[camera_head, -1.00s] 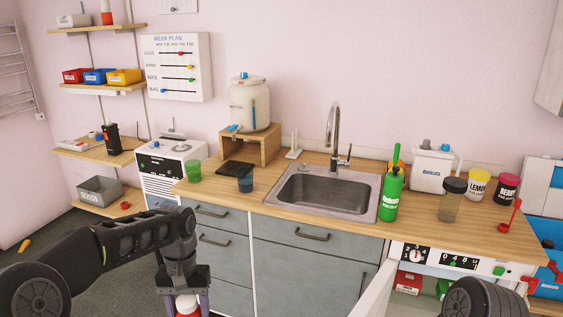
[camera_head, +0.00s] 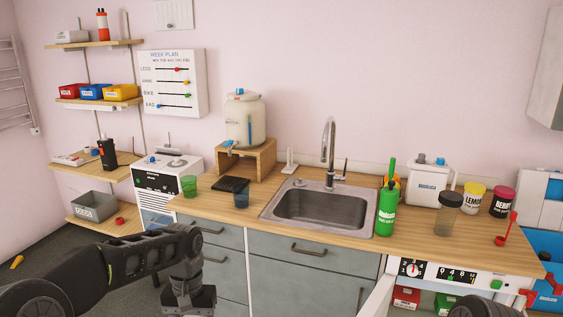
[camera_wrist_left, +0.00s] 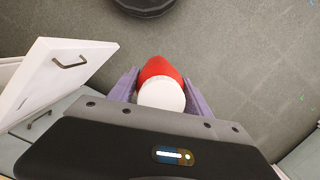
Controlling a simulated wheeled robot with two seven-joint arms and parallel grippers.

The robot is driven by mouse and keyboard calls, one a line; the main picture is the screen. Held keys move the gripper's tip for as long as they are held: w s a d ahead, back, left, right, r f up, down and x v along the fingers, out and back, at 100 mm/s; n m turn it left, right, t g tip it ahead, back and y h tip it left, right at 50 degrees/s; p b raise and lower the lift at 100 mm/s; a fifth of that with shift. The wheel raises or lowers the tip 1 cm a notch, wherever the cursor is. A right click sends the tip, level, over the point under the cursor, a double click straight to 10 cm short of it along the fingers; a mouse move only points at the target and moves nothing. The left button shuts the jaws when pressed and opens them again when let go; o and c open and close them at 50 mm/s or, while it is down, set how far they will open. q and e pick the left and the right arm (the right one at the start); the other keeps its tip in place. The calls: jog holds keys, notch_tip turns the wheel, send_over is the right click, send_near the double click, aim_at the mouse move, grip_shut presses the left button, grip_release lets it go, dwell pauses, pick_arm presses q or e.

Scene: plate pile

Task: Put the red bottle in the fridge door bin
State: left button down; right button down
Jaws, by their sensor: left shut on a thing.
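My left gripper (camera_wrist_left: 160,92) is shut on a red bottle (camera_wrist_left: 158,68) with a white cap, one purple finger on each side of it. The bottle is held above the grey floor, cap toward the wrist camera. In the head view only my left wrist shows at the bottom edge; the fingers and bottle are below the frame. A white door-like panel with a handle (camera_wrist_left: 60,82) stands open left of the bottle in the wrist view, apart from it. I cannot tell whether it is the fridge door, and no door bin is visible. My right gripper is out of view.
A wooden counter (camera_head: 335,245) with a sink (camera_head: 320,208) runs across the middle. A green bottle (camera_head: 386,210), jars and cups stand on it. Grey drawers (camera_head: 222,232) are below. Another red-and-white bottle (camera_head: 102,26) stands on the upper left shelf.

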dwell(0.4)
pick_arm(q)
jog(key=s+f, duration=0.4)
jog(key=f, duration=1)
jog(key=shift+f, duration=0.4)
